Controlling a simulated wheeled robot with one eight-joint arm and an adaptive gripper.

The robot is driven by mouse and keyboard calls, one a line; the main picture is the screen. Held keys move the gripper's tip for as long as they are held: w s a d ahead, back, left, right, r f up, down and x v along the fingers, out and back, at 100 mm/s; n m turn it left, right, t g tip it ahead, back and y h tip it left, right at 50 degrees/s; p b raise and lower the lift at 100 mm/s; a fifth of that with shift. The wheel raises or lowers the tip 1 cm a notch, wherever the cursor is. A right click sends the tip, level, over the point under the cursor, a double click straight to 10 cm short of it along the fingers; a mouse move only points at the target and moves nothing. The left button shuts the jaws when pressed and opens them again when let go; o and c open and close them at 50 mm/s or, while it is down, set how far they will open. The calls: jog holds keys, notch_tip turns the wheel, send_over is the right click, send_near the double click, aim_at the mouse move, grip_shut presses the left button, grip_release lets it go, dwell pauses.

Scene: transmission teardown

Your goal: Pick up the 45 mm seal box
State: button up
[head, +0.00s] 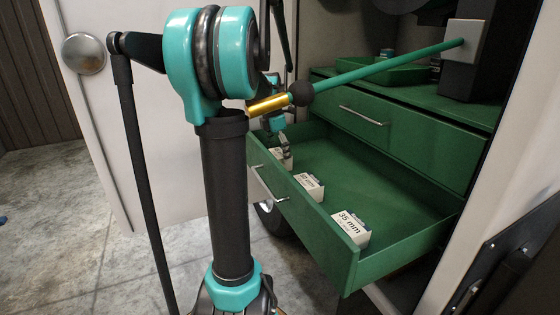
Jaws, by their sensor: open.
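Several small white labelled boxes stand along the front wall of an open green drawer (400,198). The nearest box (350,229) reads 35 mm. The label of the middle box (309,187) is too small to read surely. The farthest box (279,157) is partly hidden by my gripper and its size cannot be read, so I cannot tell which one is the 45 mm seal box. My gripper (284,147) is open, pointing down at the farthest box; whether it touches the box is unclear.
A shut green drawer (400,120) and a green worktop with a tray (375,74) are behind. A green rod (390,66) with a dark ball end crosses above the drawer. White doors flank the cabinet. The drawer's rear floor is clear.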

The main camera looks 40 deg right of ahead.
jog(key=c, duration=1.3)
jog(key=shift+r, duration=0.1)
